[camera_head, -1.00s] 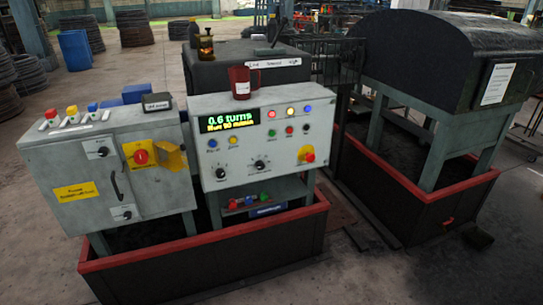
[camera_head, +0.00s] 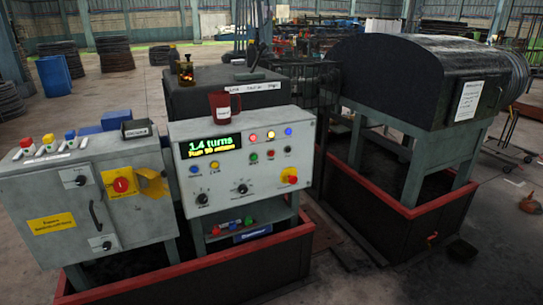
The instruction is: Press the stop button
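A grey control panel (camera_head: 262,192) stands left of centre with a lit display (camera_head: 211,146) reading "1.4 turns". At its lower right is a red mushroom button (camera_head: 289,179) on a yellow base. A small red button (camera_head: 270,154) sits between a green button (camera_head: 254,156) and a dark one. On the grey cabinet (camera_head: 40,202) at left, a red round control (camera_head: 121,185) sits on a yellow plate. The labels are too small to read, so I cannot tell by text which is the stop button. My gripper is not in view.
Red-rimmed dark troughs (camera_head: 228,252) surround the machine bases. A large black-hooded machine (camera_head: 408,80) stands at right. Open concrete floor lies at front right, with an orange object (camera_head: 507,224) on it.

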